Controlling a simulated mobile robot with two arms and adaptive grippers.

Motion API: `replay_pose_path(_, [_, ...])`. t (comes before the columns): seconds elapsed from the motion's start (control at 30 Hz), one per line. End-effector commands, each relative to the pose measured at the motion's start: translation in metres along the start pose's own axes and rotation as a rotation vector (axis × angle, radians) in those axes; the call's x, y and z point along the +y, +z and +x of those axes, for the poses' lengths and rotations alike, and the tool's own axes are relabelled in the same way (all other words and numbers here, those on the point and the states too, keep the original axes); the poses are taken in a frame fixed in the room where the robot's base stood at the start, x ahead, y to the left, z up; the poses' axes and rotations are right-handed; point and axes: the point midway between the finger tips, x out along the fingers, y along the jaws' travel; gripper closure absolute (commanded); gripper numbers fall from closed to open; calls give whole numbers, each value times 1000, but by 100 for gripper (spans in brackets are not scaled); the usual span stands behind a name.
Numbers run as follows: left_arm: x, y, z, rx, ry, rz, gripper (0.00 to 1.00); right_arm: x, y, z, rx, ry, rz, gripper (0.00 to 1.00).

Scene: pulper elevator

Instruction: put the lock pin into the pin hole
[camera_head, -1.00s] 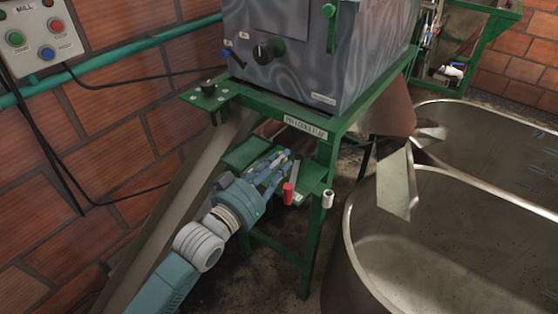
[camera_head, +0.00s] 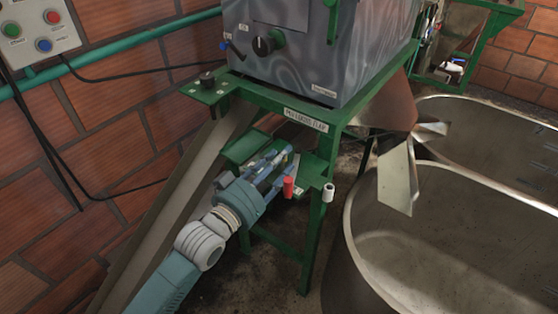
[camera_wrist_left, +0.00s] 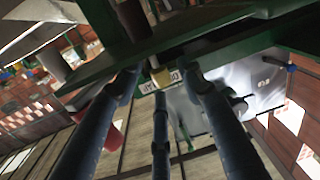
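My left gripper (camera_head: 284,162) is under the green frame, over a small green shelf. In the left wrist view its three fingers (camera_wrist_left: 160,82) stand apart. A small brass-coloured piece (camera_wrist_left: 160,75) shows between the fingertips; I cannot tell whether it is the lock pin or whether it is touched. A label (camera_head: 306,119) that seems to read "pin locks flap" is on the frame above. A red cylinder (camera_head: 288,187) stands beside the fingers, and a pale short tube (camera_head: 328,193) is at the shelf's right corner. I cannot make out the pin hole. My right gripper is out of view.
The grey machine box (camera_head: 310,50) sits on the green frame (camera_head: 352,108) above my arm. A frame leg (camera_head: 313,240) stands right of the gripper. Large metal tanks (camera_head: 450,240) fill the right, and a brick wall (camera_head: 90,165) is on the left.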

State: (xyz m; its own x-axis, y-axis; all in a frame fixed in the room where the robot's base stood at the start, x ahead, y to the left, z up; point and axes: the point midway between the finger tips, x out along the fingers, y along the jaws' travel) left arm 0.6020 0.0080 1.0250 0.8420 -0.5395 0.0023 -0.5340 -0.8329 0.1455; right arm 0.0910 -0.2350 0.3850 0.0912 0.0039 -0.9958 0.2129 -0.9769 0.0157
Motion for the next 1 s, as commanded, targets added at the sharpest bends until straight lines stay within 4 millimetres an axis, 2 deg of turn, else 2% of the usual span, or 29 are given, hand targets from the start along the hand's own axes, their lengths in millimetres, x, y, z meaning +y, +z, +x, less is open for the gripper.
replay_pose_path(0.23, [0,1,-1,-2,0,0,60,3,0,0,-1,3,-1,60])
replay_pose_path(0.37, [-1,2,-10,-4,-1,0,60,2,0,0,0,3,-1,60])
replay_pose_path(0.8, [0,2,-96,-5,-1,0,60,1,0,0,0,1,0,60])
replay_pose_path(1.0, [0,1,-117,-2,-1,0,60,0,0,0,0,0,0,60])
